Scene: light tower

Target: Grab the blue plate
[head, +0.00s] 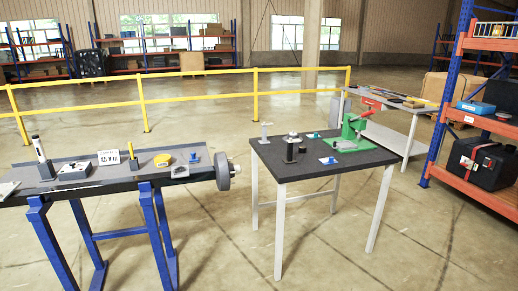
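No piece in view is clearly a blue plate; several small blue pieces show and are too small to identify. One blue piece (328,160) lies on a pale flat base near the middle of the dark-topped table (350,158). Another blue piece (312,135) is farther back on the same table. A third blue piece (193,157) is at the right end of the long grey workbench (110,184). Neither of my grippers is in view.
A black cylindrical device (291,148) and a green press (355,130) with a red handle stand on the dark table. A yellow round item (163,160) sits on the workbench. Open floor (225,235) separates the two. An orange-and-blue rack (480,123) stands right; a yellow railing (200,98) runs behind.

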